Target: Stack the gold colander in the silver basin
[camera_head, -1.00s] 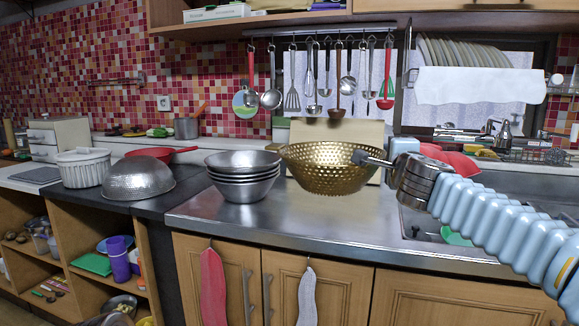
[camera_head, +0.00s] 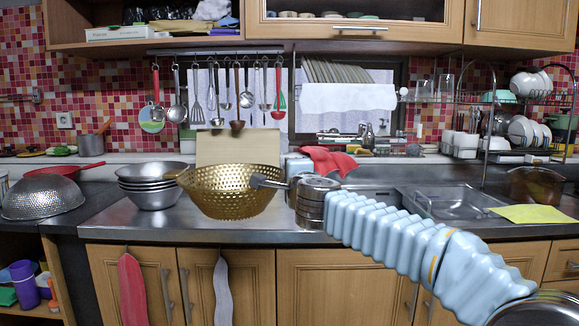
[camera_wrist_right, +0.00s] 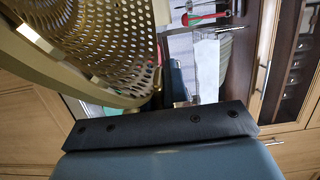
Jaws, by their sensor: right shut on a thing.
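The gold colander (camera_head: 232,200) is upright, its rim roughly level, in front of the chopping board in the head view. My right gripper (camera_head: 260,181) is shut on the right side of its rim. The colander's perforated wall and rim (camera_wrist_right: 90,45) fill the upper left of the right wrist view. I cannot tell whether its base touches the counter. The silver basin (camera_head: 150,199) appears to be the stack of nested silver bowls just left of the colander; the colander's left rim overlaps its edge in the picture. My left gripper is not in view.
An overturned perforated silver bowl (camera_head: 42,198) and a red pan (camera_head: 66,169) are at the left. Utensils hang from a rail (camera_head: 215,52) above. The sink (camera_head: 450,203) lies to the right, with a yellow cloth (camera_head: 535,214) beside it. The steel counter's front strip is clear.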

